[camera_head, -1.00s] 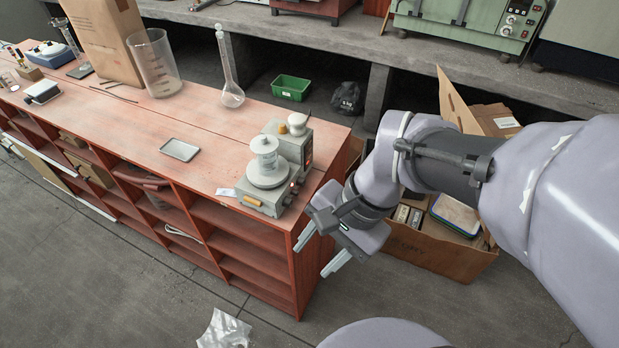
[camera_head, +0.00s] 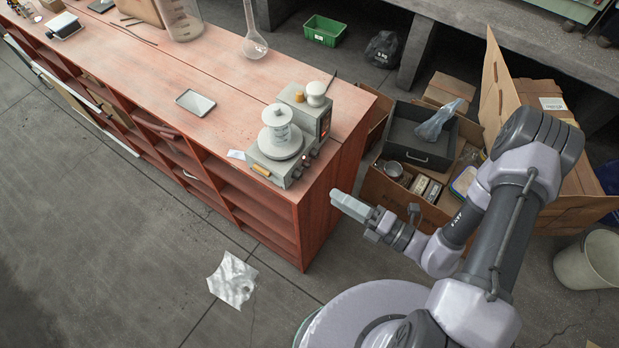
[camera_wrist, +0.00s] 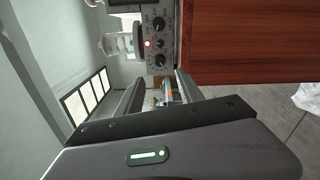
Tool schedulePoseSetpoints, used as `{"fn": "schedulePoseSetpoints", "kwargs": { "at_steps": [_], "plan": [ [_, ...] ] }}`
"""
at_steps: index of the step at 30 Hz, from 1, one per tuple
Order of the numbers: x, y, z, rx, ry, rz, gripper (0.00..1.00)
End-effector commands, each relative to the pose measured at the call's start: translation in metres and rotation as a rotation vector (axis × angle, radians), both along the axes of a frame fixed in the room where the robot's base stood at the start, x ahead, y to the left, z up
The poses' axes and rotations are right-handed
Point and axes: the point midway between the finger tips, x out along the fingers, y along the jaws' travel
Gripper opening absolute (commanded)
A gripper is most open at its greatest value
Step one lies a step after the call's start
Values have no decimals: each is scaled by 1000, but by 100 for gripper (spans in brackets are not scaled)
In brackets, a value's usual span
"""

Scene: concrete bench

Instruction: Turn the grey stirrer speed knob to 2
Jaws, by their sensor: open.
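The stirrer (camera_head: 276,167) is a grey unit at the right end of the red-brown bench, with a white spool-like piece on its plate. In the wrist view its control panel (camera_wrist: 162,8) appears sideways, with dark round knobs, printed scales and a lit red lamp. The upper knob (camera_wrist: 158,24) and lower knob (camera_wrist: 159,60) show; I cannot tell which is the grey speed knob or read its setting. My gripper (camera_head: 335,197) is beside the bench's right end, below the stirrer and apart from it. In the wrist view its open fingers (camera_wrist: 164,82) hold nothing.
A second grey unit (camera_head: 322,112) stands behind the stirrer. The bench's end panel (camera_head: 325,205) is close to my gripper. A cardboard box (camera_head: 405,205) with a dark drawer stands right of the bench.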

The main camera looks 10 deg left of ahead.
Motion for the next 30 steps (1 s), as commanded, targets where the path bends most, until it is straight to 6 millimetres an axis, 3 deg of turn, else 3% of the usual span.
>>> {"fn": "schedulePoseSetpoints", "kwargs": {
  "at_steps": [3,9,15,24,30],
  "plan": [
    [12,34,-2,-1,-3,10,44],
    [29,74,-1,-2,-5,6,44],
    [37,91,0,-2,-3,2,44],
    [38,94,1,-1,-3,2,44],
    [38,93,1,-2,-3,2,7]
  ]
}}
